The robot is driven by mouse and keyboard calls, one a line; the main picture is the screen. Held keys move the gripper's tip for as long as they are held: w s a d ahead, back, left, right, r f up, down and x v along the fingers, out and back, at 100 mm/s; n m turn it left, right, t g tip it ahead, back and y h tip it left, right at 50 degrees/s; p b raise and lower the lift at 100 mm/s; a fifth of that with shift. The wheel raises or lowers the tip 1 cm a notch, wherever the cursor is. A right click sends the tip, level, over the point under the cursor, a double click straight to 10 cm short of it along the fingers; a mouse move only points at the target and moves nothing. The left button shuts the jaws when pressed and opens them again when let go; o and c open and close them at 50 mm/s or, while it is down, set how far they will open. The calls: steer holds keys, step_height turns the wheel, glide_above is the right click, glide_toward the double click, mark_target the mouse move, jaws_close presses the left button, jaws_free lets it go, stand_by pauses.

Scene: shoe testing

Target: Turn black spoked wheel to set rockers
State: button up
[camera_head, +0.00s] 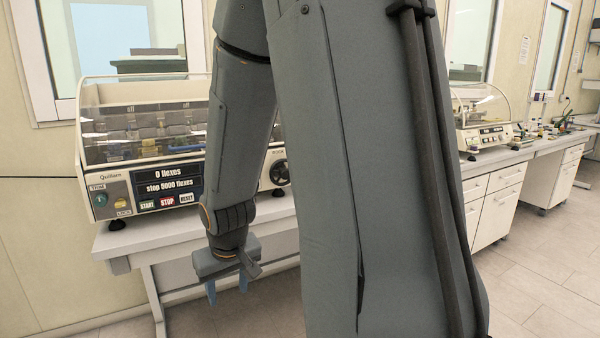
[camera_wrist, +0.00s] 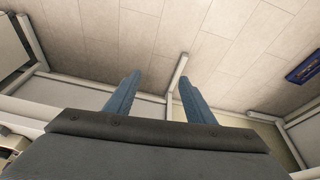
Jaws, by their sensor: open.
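The black spoked wheel (camera_head: 279,172) is on the right end of the flex machine's front panel in the head view, partly hidden behind my arm. The flex machine (camera_head: 143,190) has a clear cover over its rockers (camera_head: 135,142) and a display reading 0 flexes, stop 5000 flexes. My gripper (camera_head: 227,292) hangs pointing down in front of the bench, below and left of the wheel, apart from it. In the wrist view its two blue fingers (camera_wrist: 155,90) are spread and empty, over the floor. The wheel is not visible in the wrist view.
The machine stands on a white bench (camera_head: 160,232) whose front edge lies behind my gripper. START, STOP and RESET buttons sit on the panel. Another covered machine (camera_head: 482,125) stands on the right bench above drawers. Floor in front is clear.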

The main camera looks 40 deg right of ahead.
steer(key=w+d+r+m+t+h+p, duration=0.15)
steer(key=w+d+t, duration=0.25)
steer(key=w+d, duration=0.6)
steer(key=m+t+h+p, duration=0.2)
steer(key=t+p, duration=0.3)
steer(key=t, duration=0.5)
glide_toward(287, 173)
steer(key=w, duration=0.2)
steer(key=p+x, duration=0.2)
steer(key=x, duration=0.5)
steer(key=shift+s+d, duration=0.1)
steer(key=shift+d, duration=0.05)
steer(key=c, duration=1.1)
steer(key=shift+o, duration=0.2)
